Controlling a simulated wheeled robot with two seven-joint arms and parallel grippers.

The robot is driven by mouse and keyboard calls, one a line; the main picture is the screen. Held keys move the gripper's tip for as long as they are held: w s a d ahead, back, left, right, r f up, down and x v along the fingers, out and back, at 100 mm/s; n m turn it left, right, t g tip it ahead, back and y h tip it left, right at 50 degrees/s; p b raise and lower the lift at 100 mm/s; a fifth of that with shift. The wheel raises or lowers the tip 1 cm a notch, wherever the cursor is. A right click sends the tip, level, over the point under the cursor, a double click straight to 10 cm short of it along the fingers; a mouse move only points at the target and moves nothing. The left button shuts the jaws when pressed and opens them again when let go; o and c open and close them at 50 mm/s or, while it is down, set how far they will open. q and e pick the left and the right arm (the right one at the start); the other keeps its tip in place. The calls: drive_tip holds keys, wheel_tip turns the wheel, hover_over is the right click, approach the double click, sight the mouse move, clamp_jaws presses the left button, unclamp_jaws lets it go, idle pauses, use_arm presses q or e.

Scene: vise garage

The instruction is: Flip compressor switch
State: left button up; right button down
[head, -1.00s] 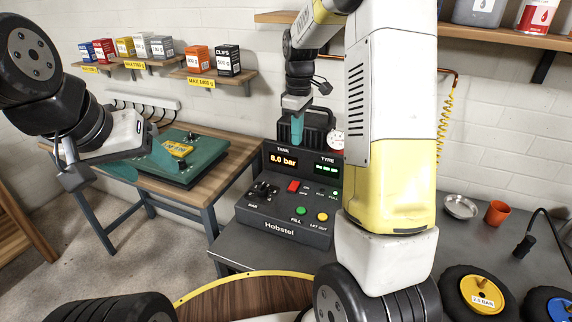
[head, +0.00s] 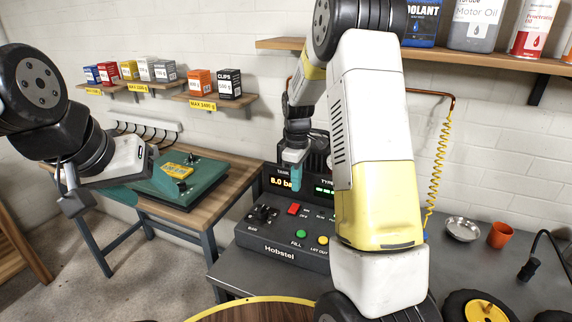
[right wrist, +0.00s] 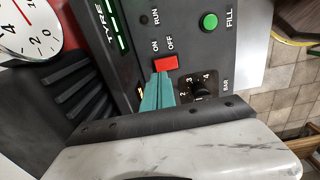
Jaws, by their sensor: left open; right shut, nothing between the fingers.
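The compressor panel (head: 262,240) stands on the grey bench, with its tank display (head: 284,183) reading 8.0 bar. Its red switch (head: 294,209) sits below the displays. In the right wrist view the red switch (right wrist: 166,63) lies beside the ON and OFF labels, at the fingertips; I cannot tell its position or whether they touch. My right gripper (head: 295,184) is shut and empty, pointing down just above the switch. Its teal fingers also show in the right wrist view (right wrist: 160,76). My left gripper (head: 136,178) is open and empty, far to the left of the panel.
The black knob (head: 263,214), green FILL button (head: 301,234) and yellow button (head: 323,240) are close to the switch. A round gauge (right wrist: 28,28) is near my right gripper. A green board (head: 178,180) lies on the wooden table. A metal dish (head: 462,229) and orange cup (head: 500,235) stand right.

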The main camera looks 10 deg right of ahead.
sight(296, 206)
wheel_tip(296, 206, down, 6)
drive_tip(key=shift+f, duration=0.1)
idle(0.4)
drive_tip(key=shift+f, duration=0.15)
drive_tip(key=shift+s, duration=0.15)
drive_tip(key=shift+s+a+r, duration=0.25)
drive_tip(key=shift+s+a, duration=0.2)
drive_tip(key=shift+s, duration=0.05)
drive_tip(key=shift+r, duration=0.15)
wheel_tip(296, 206, up, 14)
idle(0.6)
